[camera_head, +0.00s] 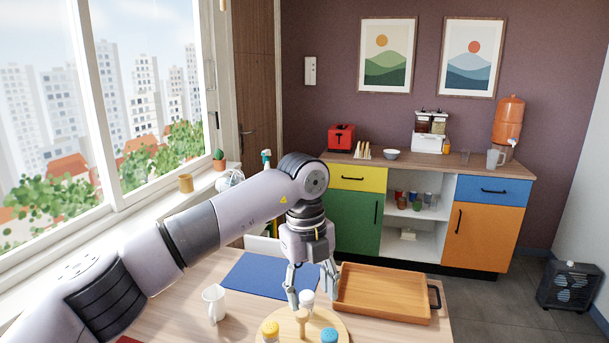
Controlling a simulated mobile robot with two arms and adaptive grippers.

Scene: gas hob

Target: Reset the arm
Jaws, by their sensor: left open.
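My left arm reaches in from the left across the table. My left gripper (311,287) points down over the table, open, with its fingers apart above a round wooden board (287,331). A small white-topped jar (307,300) shows between or just behind the fingers; I cannot tell whether they touch it. The board also bears a wooden peg or handle (301,319), a yellow-topped jar (270,330) and a blue-topped jar (329,335). My right gripper is not in view.
A wooden tray (384,293) with dark handles lies right of the gripper. A blue mat (259,275) lies behind it, and a white mug (214,301) stands to the left. A coloured cabinet (354,216) stands at the back wall, with open floor before it.

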